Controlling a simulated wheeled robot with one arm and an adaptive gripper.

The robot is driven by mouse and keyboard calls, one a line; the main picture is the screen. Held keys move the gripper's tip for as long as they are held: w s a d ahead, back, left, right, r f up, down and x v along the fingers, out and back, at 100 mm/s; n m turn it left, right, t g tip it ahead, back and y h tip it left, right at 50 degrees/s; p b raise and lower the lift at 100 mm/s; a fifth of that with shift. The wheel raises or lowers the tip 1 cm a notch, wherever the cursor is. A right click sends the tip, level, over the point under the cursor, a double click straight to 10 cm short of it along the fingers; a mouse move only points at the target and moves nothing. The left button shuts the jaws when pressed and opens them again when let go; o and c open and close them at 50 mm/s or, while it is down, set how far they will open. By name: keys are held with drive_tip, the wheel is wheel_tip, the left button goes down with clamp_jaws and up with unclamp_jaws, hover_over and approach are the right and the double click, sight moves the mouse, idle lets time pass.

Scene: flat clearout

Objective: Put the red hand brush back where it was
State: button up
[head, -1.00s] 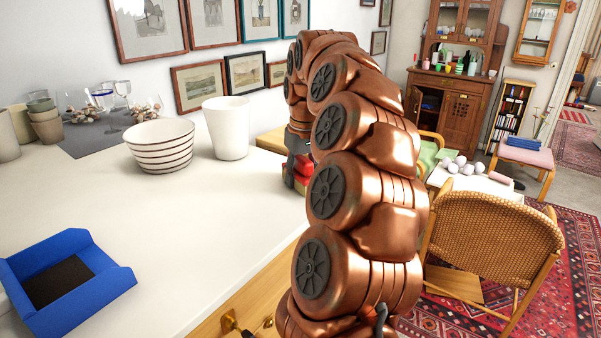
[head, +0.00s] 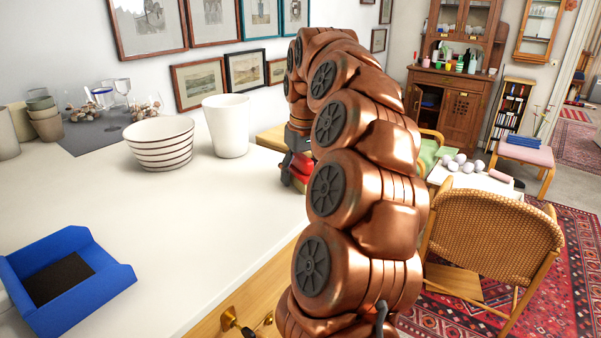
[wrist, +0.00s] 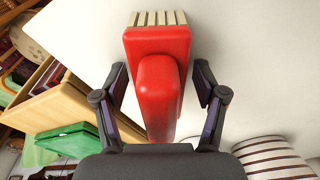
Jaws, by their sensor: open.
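The red hand brush (wrist: 160,90) lies on the white tabletop in the wrist view, its pale bristles (wrist: 157,18) at the top of the picture. My gripper (wrist: 164,90) is open, with one finger on each side of the brush's handle and a visible gap on both sides. In the head view my gripper (head: 294,170) is at the far right part of the white table, and the red brush (head: 303,166) shows beside it, partly hidden by my arm. A blue tray (head: 105,268) with a dark inset stands at the near left of the table.
A striped bowl (head: 160,146) and a white vase (head: 227,128) stand left of my gripper. Cups and glasses stand at the back left. A wicker chair (head: 490,240) is right of my arm. The table's middle is clear.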

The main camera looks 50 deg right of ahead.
sight(301, 155)
drive_tip(key=shift+s+a+r+b, duration=0.1)
drive_tip(key=shift+r+b, duration=0.1)
drive_tip(key=shift+r, duration=0.95)
drive_tip(key=shift+s+d+r+b, duration=0.1)
drive_tip(key=shift+s+r+b, duration=0.1)
drive_tip(key=shift+r, duration=1)
drive_tip(key=shift+s+a+r+b, duration=0.1)
drive_tip(key=shift+r+b, duration=0.1)
drive_tip(key=shift+r, duration=0.95)
drive_tip(key=r+p, duration=0.4)
drive_tip(key=r, duration=0.1)
drive_tip(key=shift+s+a, duration=0.1)
drive_tip(key=shift+s, duration=0.2)
